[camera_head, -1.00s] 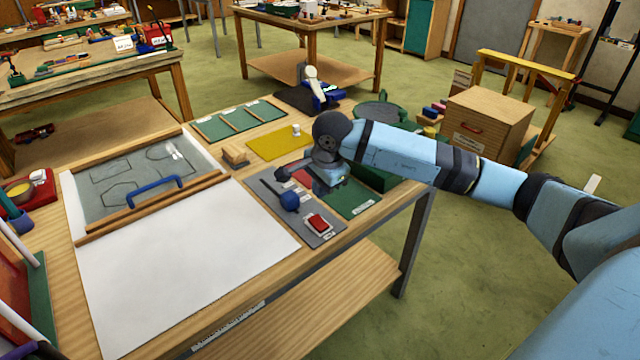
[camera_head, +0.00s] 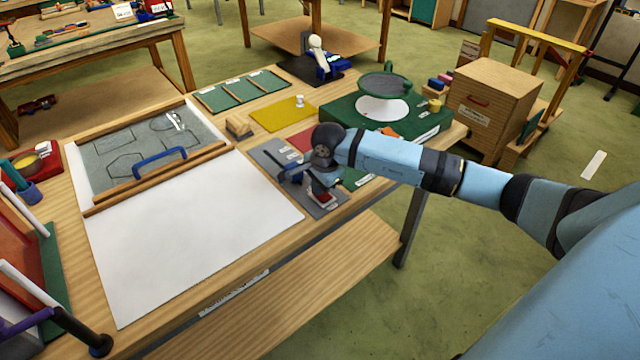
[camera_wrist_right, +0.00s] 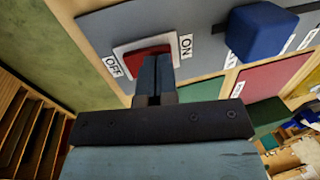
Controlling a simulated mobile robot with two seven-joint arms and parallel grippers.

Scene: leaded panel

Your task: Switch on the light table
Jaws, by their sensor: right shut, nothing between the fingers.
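The light table's white top (camera_head: 190,230) lies at the front left of the workbench. To its right is a grey control panel (camera_head: 264,156) with a red rocker switch (camera_head: 322,199). In the right wrist view the rocker (camera_wrist_right: 138,61) sits in a white frame between the labels OFF on the left and ON on the right. My right gripper (camera_head: 321,188) is shut and empty at the switch. Its fingertips (camera_wrist_right: 156,60) cover the rocker's ON-side part; I cannot tell whether they touch it. A blue knob (camera_wrist_right: 262,30) stands beside the switch. My left gripper is not seen.
A glass-pattern board (camera_head: 105,185) with wooden strips and a blue handle lies behind the white top. A green box with a round turntable (camera_head: 384,84) stands behind my right arm. A wooden cabinet (camera_head: 494,105) is at the right. The white top is clear.

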